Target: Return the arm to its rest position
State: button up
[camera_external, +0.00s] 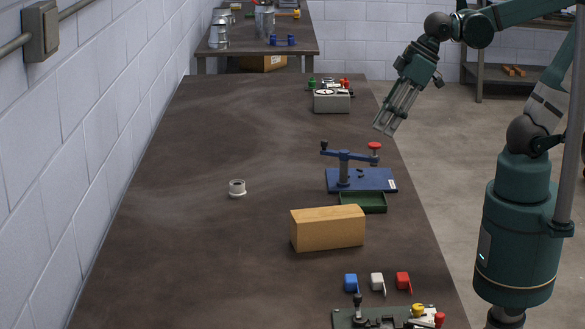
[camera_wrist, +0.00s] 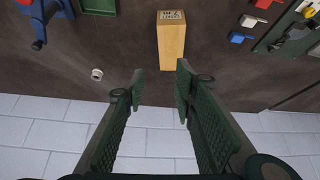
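My gripper (camera_external: 385,127) hangs in the air near the right edge of the long dark table (camera_external: 200,150), beyond the blue clamp fixture (camera_external: 362,180). It points down and slightly left. In the wrist view the two fingers of my gripper (camera_wrist: 158,75) are spread apart with nothing between them. My arm reaches up and over from its column at the right, with the elbow bent high. Nothing touches the gripper in either view.
A wooden block (camera_external: 328,229), a green tray (camera_external: 363,203) and a white ring-shaped part (camera_external: 237,188) lie on the table. Blue (camera_external: 351,282), white (camera_external: 377,281) and red (camera_external: 403,280) pieces stand near the front. A grey box (camera_external: 332,102) sits farther back. The table's left half is mostly clear.

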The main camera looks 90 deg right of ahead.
jog(key=s+d+f+m+t, duration=0.1)
jog(key=s+d, duration=0.3)
jog(key=d, duration=0.1)
jog(key=shift+s+d+f+h, duration=0.25)
jog(key=shift+s+h, duration=0.05)
jog(key=shift+h, duration=0.1)
jog(key=shift+f, duration=0.15)
notch_tip(320, 180, down, 16)
jog(key=b, duration=1.6)
jog(key=shift+r, duration=0.2)
jog(key=shift+c, duration=0.7)
